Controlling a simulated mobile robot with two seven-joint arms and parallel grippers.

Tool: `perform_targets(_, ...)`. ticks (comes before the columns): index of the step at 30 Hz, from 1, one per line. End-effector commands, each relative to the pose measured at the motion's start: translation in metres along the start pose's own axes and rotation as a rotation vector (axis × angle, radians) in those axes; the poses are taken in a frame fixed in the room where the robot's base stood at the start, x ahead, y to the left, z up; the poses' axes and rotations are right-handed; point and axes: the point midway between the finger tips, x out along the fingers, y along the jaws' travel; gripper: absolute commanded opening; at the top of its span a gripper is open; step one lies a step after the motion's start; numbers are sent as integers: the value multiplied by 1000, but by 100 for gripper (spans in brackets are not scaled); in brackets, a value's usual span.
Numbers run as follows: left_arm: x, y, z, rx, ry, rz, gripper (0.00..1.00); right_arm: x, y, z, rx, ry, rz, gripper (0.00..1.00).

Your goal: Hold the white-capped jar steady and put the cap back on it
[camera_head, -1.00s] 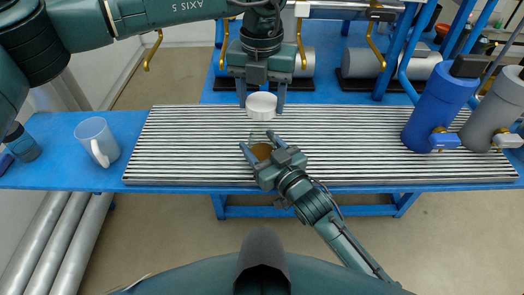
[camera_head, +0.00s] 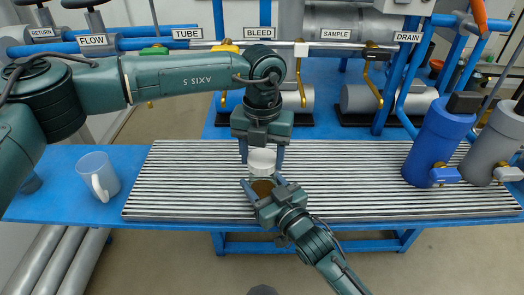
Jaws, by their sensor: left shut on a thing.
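My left gripper (camera_head: 262,160) points down from above and is shut on the white cap (camera_head: 262,157), a finger on each side. The cap is just above the mouth of the jar, roughly in line with it. The jar (camera_head: 263,188) is clear with brownish contents and stands upright over the ribbed bench top. My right gripper (camera_head: 262,183) comes from the lower right, with its fingers on both sides of the jar, seemingly shut on it. The jar's lower part is hidden by this gripper. Whether the cap touches the rim is hard to tell.
A pale mug (camera_head: 97,176) stands on the blue bench edge at left. Blue (camera_head: 438,140) and grey (camera_head: 495,145) cylinders with valves stand at right. A labelled pipe rack (camera_head: 340,45) is behind. The ribbed surface (camera_head: 370,175) beside the jar is clear.

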Motion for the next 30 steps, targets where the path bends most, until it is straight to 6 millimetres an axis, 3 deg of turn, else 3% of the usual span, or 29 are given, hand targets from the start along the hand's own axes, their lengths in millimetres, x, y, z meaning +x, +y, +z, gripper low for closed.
perform_targets(8,1,0,0,1,0,0,36,0,0,0,0,-1,0,16)
perform_targets(18,17,0,0,2,0,-1,36,0,0,0,0,-1,0,16)
perform_targets(30,17,0,0,2,0,0,36,0,0,0,0,-1,0,16)
